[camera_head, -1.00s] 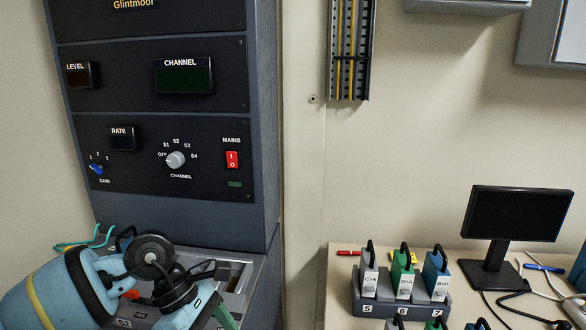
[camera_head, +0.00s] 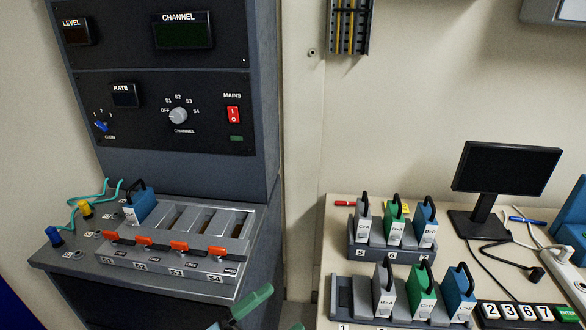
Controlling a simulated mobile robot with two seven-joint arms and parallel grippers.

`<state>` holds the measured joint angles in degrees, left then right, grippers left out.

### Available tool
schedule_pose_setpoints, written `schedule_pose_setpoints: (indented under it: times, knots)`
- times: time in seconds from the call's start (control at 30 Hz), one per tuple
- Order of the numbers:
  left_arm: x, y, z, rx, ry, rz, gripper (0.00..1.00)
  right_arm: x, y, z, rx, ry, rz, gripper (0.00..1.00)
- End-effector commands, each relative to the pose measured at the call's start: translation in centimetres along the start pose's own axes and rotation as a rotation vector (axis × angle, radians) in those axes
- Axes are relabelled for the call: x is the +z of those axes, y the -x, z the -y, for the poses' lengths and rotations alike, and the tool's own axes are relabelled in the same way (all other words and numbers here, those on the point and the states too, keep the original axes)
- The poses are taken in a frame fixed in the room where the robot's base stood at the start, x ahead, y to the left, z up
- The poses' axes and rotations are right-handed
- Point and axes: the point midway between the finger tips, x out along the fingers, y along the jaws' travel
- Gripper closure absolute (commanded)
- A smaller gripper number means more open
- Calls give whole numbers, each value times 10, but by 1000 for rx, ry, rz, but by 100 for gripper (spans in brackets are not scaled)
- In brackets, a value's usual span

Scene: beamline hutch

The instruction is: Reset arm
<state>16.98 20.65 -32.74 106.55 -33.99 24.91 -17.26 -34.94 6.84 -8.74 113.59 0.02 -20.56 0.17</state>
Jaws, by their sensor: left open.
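My left gripper (camera_head: 283,308) is at the bottom edge, in front of the console's lower right corner. Its green fingers stand apart, with nothing seen between them, and much of it is cut off by the frame. The sloped console (camera_head: 180,283) has a row of slots with several orange levers (camera_head: 180,246) along its front. A blue module (camera_head: 140,206) with a dark handle stands upright in the leftmost slot; the other slots look empty. My left gripper is apart from the module and the levers. My right gripper is not in view.
Above the console is a dark panel with a channel knob (camera_head: 178,116) and a red mains switch (camera_head: 233,115). A blue plug (camera_head: 54,237) and a yellow plug (camera_head: 85,210) have teal cables. The right table holds two module racks (camera_head: 365,252), a monitor (camera_head: 505,168) and cables.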

Motion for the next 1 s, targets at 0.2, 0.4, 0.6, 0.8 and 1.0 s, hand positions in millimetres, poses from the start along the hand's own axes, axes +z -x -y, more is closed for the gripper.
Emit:
schedule_pose_setpoints:
  times: [0.2, 0.4, 0.6, 0.8, 1.0]
  knots:
    - [29, 70, -42, -14, 399, 416, 0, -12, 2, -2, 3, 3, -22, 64]
    - [32, 163, -96, -16, 751, 804, 0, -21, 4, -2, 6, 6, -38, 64]
    - [-1, 266, -147, -16, 1068, 1179, 0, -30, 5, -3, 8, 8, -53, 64]
    - [-38, 329, -172, -18, 1245, 1405, 0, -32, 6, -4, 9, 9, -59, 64]
    - [-49, 345, -178, -21, 1291, 1463, 0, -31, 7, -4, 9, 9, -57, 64]
